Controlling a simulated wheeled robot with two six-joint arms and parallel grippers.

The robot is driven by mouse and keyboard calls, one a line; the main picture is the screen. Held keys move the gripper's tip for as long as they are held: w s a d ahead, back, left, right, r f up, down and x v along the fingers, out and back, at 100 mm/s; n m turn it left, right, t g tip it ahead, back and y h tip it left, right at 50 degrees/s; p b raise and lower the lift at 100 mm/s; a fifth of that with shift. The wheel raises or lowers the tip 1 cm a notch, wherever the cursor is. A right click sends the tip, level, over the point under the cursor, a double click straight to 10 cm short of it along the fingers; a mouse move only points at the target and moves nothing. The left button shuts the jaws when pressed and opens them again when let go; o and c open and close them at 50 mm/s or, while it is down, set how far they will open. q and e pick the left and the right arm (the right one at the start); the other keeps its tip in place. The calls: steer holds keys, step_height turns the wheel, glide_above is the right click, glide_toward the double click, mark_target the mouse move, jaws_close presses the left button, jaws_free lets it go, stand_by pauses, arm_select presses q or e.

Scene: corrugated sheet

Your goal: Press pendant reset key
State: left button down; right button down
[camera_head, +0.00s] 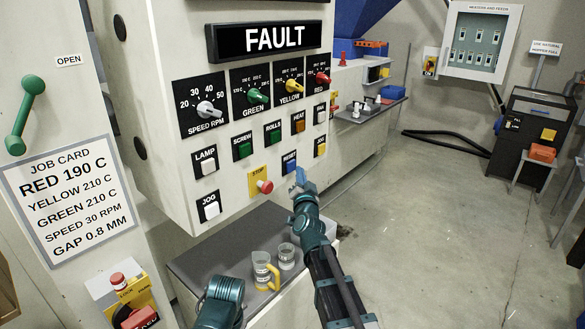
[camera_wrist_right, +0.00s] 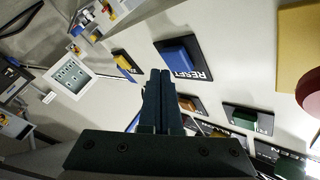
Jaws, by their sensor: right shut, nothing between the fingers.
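The pendant panel (camera_head: 235,125) carries a blue RESET key (camera_head: 289,163) low on its right side. The key also shows in the right wrist view (camera_wrist_right: 179,55), on a dark plate lettered RESET. My right gripper (camera_head: 299,176) is shut and empty, just below and right of the key in the head view. In the right wrist view its closed fingertips (camera_wrist_right: 160,77) point up, just below and left of the key. Whether they touch the panel is unclear. A link of my left arm shows at the bottom; its gripper is not visible.
The display (camera_head: 268,39) reads FAULT. Below, a yellow-handled cup (camera_head: 262,268) and a glass (camera_head: 286,253) stand on a grey ledge.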

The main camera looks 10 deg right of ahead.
stand_by(0.4)
steer(key=shift+w+a, duration=0.25)
steer(key=shift+w, duration=0.1)
steer(key=shift+w+a, duration=0.25)
steer(key=shift+w, duration=0.1)
stand_by(0.7)
steer(key=shift+s, duration=0.1)
steer(key=shift+s+d, duration=0.5)
steer(key=shift+s, duration=0.1)
stand_by(0.3)
steer(key=shift+s+d, duration=0.8)
steer(key=shift+s, duration=0.2)
steer(key=shift+s+d, duration=0.75)
steer(key=shift+s, duration=0.2)
